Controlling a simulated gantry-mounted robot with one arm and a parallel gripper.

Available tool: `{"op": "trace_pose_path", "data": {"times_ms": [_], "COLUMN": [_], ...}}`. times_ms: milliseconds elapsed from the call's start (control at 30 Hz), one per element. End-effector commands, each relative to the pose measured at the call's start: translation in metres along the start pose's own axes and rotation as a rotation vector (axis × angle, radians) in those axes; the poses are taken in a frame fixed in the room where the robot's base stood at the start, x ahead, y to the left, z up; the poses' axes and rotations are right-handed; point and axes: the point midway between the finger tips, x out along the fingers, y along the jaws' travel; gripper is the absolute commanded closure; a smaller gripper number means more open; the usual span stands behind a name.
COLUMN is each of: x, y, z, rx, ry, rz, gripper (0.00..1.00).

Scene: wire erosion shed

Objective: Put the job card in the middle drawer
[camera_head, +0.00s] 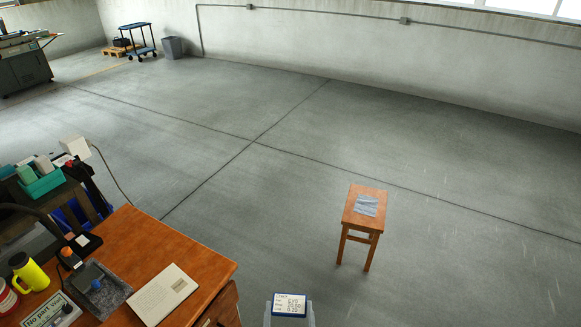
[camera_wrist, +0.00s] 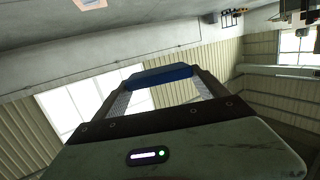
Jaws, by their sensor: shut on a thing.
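The job card (camera_head: 290,304), a white written sheet with a blue edge, is at the bottom middle of the head view. My gripper (camera_head: 290,312) is shut on it, with a pale finger at each side. In the wrist view the card shows as a blue slab (camera_wrist: 160,76) between the two fingertips of my gripper (camera_wrist: 162,84). The card is to the right of the wooden desk (camera_head: 150,245), apart from it. Only part of the desk's drawer front (camera_head: 224,306) shows at the lower edge; I cannot tell which drawer it is or whether any is open.
A wooden stool (camera_head: 365,210) with a grey item stands right. The floor between is clear.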

Motion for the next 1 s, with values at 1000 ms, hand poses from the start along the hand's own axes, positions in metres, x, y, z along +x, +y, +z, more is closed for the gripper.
{"op": "trace_pose_path", "data": {"times_ms": [1000], "x": [-0.082], "y": [0.003], "z": [-0.176], "rx": [-0.001], "ry": [0.000], "rz": [0.011], "gripper": [0.57]}}
